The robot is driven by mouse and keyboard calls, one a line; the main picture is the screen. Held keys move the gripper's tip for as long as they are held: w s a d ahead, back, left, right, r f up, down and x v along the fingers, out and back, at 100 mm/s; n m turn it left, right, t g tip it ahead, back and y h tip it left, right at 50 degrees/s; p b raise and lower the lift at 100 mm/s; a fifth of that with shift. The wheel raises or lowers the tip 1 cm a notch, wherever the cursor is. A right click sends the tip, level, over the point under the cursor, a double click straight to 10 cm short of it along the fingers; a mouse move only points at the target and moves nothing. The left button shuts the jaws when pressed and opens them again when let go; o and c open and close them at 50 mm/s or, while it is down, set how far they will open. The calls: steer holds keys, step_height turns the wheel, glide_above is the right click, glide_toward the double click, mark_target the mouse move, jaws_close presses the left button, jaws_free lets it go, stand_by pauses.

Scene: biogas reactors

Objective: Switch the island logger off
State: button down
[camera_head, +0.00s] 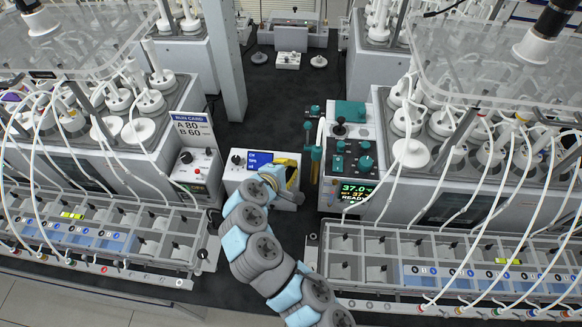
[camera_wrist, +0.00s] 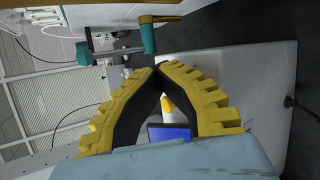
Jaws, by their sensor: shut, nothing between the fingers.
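A low white box with a blue lettered panel (camera_head: 258,160) stands in the middle of the aisle and may be the island logger; its lettering is too small to read surely. A black knob (camera_head: 237,160) sits at its left end. My gripper (camera_head: 290,180) is over the right part of this box and hides some of its face. In the wrist view my gripper (camera_wrist: 161,72) has its yellow-backed fingers shut at the tips, empty. The white box (camera_wrist: 245,90) lies behind and right of them; a blue panel (camera_wrist: 168,134) shows between the fingers. No switch position is readable.
A white control box (camera_head: 196,172) with a card sign (camera_head: 195,129) stands to the left. A teal-knobbed console (camera_head: 350,160) with a lit display (camera_head: 358,192) stands close on the right. Tube-filled racks (camera_head: 100,235) flank both sides. Dark floor (camera_head: 262,100) is free behind the box.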

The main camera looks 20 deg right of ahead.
steer(key=shift+s+f, duration=0.1)
steer(key=shift+f, duration=0.15)
stand_by(0.3)
steer(key=c, duration=1)
jaws_free()
steer(key=shift+r, duration=0.1)
steer(key=shift+c, duration=0.2)
steer(key=v, duration=0.8)
